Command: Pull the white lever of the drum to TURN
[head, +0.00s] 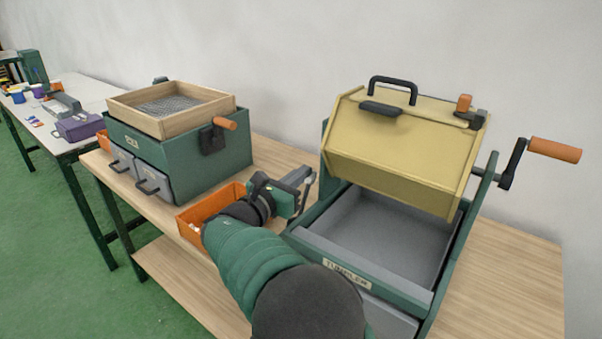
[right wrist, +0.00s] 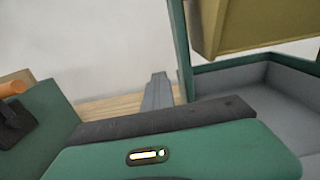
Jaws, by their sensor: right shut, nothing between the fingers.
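The tumbler has a yellow drum (head: 400,148) held above a grey tray in a green frame, with a label on its front. The drum also shows in the right wrist view (right wrist: 235,25). My right gripper (head: 299,177) is at the frame's left side, its grey fingers shut and empty. The fingers also show in the right wrist view (right wrist: 158,90), to the left of the green frame post. A thin pale piece (head: 306,192) beside the fingertips may be the white lever; I cannot tell whether they touch. The TURN mark cannot be made out. My left gripper is not in view.
An orange-handled crank (head: 553,149) sticks out on the drum's right. A green box (head: 225,160) with a wooden sieve frame (head: 172,108) stands to the left. An orange bin (head: 186,226) lies between the two machines, partly behind my arm. The wooden table is bare at the right.

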